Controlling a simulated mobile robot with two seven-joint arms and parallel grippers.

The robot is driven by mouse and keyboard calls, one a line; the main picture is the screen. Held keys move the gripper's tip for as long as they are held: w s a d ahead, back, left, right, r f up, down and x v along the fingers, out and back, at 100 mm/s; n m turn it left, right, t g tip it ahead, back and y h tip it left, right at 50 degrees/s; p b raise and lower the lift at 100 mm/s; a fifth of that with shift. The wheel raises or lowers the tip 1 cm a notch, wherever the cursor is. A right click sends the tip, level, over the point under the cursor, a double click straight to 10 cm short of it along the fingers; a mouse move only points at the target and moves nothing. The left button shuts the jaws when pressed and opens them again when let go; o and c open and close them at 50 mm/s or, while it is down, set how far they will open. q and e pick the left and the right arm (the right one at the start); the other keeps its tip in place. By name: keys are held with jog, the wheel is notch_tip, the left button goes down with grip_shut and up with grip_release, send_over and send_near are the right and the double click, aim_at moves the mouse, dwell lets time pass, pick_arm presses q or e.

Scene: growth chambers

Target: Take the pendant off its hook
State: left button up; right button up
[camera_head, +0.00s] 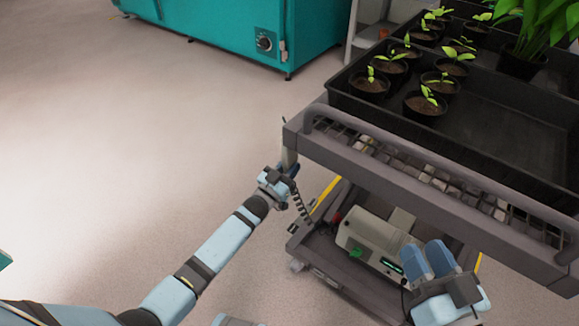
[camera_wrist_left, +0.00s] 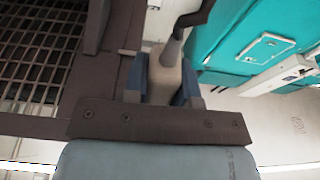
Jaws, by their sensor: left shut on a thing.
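My left gripper (camera_head: 287,168) is at the near left corner of the cart (camera_head: 400,180), shut on the pendant. In the left wrist view, the pendant (camera_wrist_left: 172,50) shows as a grey, tapered piece between the blue fingers, with a dark part (camera_wrist_left: 196,17) curving off its upper end. The gripper hides most of the pendant in the head view. A dark coiled cord (camera_head: 301,207) hangs below the gripper. The hook is hidden or too small to make out. My right gripper (camera_head: 427,260) is in front of the cart, above its lower shelf, with nothing visible in it; its opening is unclear.
A black tray (camera_head: 500,125) with several seedling pots stands on the cart top. A beige device (camera_head: 372,236) sits on the lower shelf. A teal cabinet (camera_head: 225,25) stands at the back. The floor to the left is clear.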

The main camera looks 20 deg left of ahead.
pick_arm(q)
jog(key=shift+r, duration=0.1)
jog(key=shift+r+p, duration=1)
jog(key=shift+a, duration=0.15)
jog(key=shift+w+a, duration=0.2)
jog(key=shift+a, duration=0.3)
jog(key=shift+w+a, duration=0.2)
jog(key=shift+a, duration=0.25)
jog(key=shift+a, duration=0.15)
jog(key=shift+w+a, duration=0.35)
jog(key=shift+a, duration=0.5)
jog(key=shift+w+a, duration=0.1)
jog(key=shift+a, duration=0.1)
jog(key=shift+w+a+b, duration=0.3)
jog(key=shift+a, duration=0.55)
